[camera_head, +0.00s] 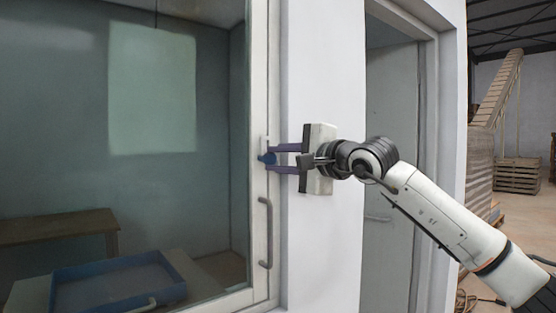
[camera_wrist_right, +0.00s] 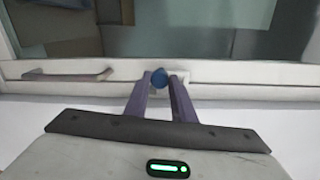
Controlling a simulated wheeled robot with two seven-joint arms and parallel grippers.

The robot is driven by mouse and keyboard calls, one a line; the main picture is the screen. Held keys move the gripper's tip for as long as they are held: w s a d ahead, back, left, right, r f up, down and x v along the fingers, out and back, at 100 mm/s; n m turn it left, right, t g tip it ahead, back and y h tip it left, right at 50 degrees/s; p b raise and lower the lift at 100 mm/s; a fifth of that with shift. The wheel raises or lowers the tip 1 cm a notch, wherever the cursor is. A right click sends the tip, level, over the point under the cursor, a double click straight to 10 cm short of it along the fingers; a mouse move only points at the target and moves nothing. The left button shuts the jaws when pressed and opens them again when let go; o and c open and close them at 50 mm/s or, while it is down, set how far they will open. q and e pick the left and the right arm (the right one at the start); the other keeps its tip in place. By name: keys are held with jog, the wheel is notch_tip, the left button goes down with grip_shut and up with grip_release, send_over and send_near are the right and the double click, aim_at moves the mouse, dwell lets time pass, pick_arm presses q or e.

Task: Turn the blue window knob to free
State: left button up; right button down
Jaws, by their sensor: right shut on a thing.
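The blue window knob (camera_head: 266,158) sits on the white window frame, above the grey handle, in the head view. My right gripper (camera_head: 270,159) reaches it from the right, with its purple fingers above and below the knob. In the right wrist view the blue knob (camera_wrist_right: 159,77) shows between the two fingertips (camera_wrist_right: 162,79). The right gripper is shut on the knob. The fingers hide part of the knob, and I cannot tell its turn position. My left gripper is not in view.
A grey handle (camera_head: 265,232) is on the window frame below the knob. Behind the glass are a blue tray (camera_head: 68,275) and a wooden bench (camera_head: 60,226). A doorway (camera_head: 390,150) is right of the white wall. Wooden pallets (camera_head: 517,176) stand far right.

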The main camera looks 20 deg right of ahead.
jog(key=c, duration=1.5)
grip_release()
jog(key=shift+s, duration=0.1)
jog(key=shift+s+d, duration=0.1)
jog(key=shift+s, duration=0.15)
pick_arm(q)
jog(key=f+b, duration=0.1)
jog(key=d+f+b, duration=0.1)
jog(key=b, duration=0.1)
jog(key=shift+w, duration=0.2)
pick_arm(e)
jog(key=v, duration=0.9)
jog(key=shift+s, duration=0.35)
